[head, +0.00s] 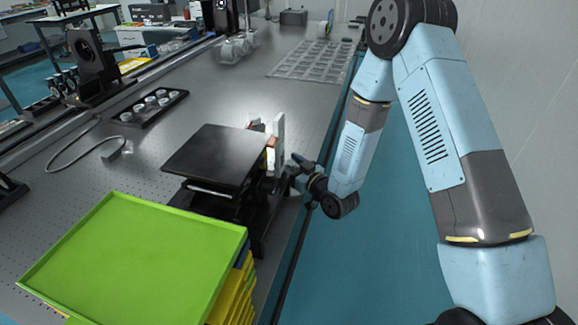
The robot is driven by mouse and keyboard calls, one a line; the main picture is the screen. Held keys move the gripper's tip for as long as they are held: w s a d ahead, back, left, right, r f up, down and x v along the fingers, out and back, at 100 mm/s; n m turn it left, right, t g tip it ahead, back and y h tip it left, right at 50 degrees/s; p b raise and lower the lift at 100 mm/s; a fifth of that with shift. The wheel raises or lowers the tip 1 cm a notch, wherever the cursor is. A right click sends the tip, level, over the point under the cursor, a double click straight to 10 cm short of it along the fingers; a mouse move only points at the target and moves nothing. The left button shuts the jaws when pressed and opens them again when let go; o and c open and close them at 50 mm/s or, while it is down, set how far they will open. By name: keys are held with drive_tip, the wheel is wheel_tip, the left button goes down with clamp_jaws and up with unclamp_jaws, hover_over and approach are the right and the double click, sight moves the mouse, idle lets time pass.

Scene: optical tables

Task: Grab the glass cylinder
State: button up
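I cannot clearly make out a glass cylinder in the head view. Several pale, clear-looking pieces (236,48) stand far back on the table and may be glass, but their shape is too small to tell. My gripper (290,170) is low at the right edge of the table, just right of a black raised platform (216,154). Its fingers are dark and small, partly hidden by the platform and its stand. I cannot tell whether they are open or hold anything. A white upright piece (279,132) stands just behind the platform, close to the gripper.
A lime-green tray (130,262) lies on stacked yellow drawers (238,290) in front. A black tray with small round parts (150,107) sits left. A flat clear grid (312,62) lies at the back. The middle tabletop (215,90) is free.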

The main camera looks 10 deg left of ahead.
drive_tip(key=shift+w+d, duration=0.15)
drive_tip(key=shift+d, duration=0.05)
drive_tip(key=c, duration=1.1)
